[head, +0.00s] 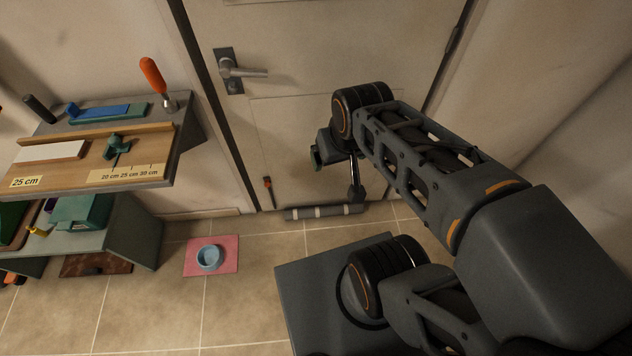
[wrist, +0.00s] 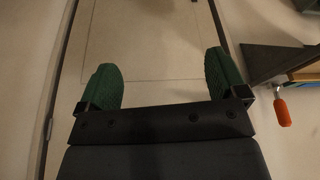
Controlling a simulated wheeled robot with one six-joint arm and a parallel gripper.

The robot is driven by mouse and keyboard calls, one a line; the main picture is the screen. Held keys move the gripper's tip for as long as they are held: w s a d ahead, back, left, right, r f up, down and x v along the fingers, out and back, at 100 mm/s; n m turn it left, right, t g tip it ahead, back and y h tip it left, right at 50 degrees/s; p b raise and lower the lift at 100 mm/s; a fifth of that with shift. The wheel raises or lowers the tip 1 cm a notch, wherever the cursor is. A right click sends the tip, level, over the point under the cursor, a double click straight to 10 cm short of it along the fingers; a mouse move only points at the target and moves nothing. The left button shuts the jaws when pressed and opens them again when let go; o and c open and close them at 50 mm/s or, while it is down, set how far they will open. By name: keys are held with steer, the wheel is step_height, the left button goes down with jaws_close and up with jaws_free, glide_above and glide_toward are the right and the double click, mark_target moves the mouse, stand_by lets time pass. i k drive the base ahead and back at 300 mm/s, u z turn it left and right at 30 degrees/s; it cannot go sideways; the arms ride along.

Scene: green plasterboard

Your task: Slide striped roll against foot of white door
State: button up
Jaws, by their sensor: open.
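The striped roll (head: 322,212), grey with pale bands, lies on the floor along the foot of the white door (head: 290,130). It looks parallel to the door and very close to it; I cannot tell whether it touches along its whole length. My gripper (head: 318,158) is above the roll, in front of the lower door, partly hidden by my own wrist. In the wrist view my gripper (wrist: 164,76) is open, with its green finger pads wide apart and nothing between them. The door panel (wrist: 150,45) fills the view beyond them; the roll is not seen there.
A grey workbench (head: 190,110) with an orange-handled tool (head: 153,78) stands left of the door. A blue bowl (head: 209,258) sits on a pink mat (head: 229,242) on the tiled floor. The door has a lever handle (head: 243,72). Tiles between mat and roll are clear.

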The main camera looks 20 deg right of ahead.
mark_target(344, 208)
steer(key=k, duration=1.2)
steer(key=u, duration=0.95)
steer(key=i, duration=0.95)
steer(key=z, duration=0.4)
steer(key=i, duration=0.55)
steer(key=z, duration=0.65)
